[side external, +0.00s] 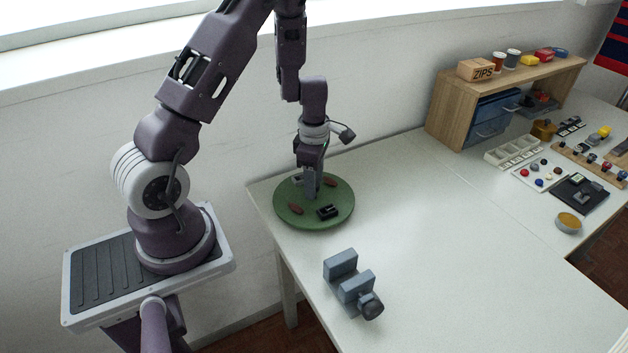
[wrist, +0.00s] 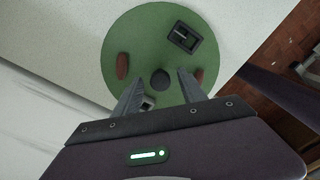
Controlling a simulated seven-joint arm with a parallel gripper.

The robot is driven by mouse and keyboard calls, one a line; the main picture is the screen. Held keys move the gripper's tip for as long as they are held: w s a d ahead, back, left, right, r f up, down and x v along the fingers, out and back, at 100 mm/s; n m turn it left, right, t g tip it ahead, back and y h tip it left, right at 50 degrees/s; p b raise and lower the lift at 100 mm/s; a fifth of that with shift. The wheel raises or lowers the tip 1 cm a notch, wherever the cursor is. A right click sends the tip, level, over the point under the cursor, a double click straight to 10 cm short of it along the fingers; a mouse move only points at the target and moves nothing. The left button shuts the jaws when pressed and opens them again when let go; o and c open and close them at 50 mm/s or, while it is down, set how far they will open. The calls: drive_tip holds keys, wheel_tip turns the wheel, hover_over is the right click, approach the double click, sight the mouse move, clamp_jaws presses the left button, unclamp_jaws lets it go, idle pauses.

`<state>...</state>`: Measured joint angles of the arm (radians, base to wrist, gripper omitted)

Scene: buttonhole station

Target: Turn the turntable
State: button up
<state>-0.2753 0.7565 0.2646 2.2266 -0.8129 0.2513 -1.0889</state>
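The turntable (side external: 288,215) is a round green disc at the table's back left corner. It fills the middle of the wrist view (wrist: 140,35). A dark round knob (wrist: 160,79) stands at its middle. Two reddish-brown oval pieces (wrist: 122,67) sit on opposite sides of the disc. A black slotted box (wrist: 181,38) and a small grey box (wrist: 149,102) are also on it. My gripper (side external: 311,193) points down over the disc's middle. In the wrist view its two fingers are apart, one on each side of the knob, with gaps showing. Fingertip height is unclear.
A grey vise-like block with a dark knob (side external: 343,267) stands in front of the turntable. A wooden shelf (side external: 445,110) stands at the back right, with trays and small parts (side external: 513,150) beside it. The table's middle is clear.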

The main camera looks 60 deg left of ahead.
wheel_tip(320, 180, up, 7)
drive_tip(key=shift+r, duration=0.1)
idle(0.3)
drive_tip(key=s+d+r+m+t+h, duration=0.2)
drive_tip(key=s+d+r+m+t, duration=0.15)
drive_tip(key=d+r+m, duration=0.95)
drive_tip(key=s+d+r+m+t+y, duration=0.1)
drive_tip(key=s+d+r+m, duration=0.1)
drive_tip(key=s+r+m, duration=0.2)
drive_tip(key=s+d+r+m+t+y, duration=0.1)
drive_tip(key=s+d+r+m, duration=0.1)
drive_tip(key=s+m, duration=0.8)
drive_tip(key=shift+s+d+r, duration=0.25)
drive_tip(key=shift+d+r, duration=0.05)
drive_tip(key=shift+r, duration=0.55)
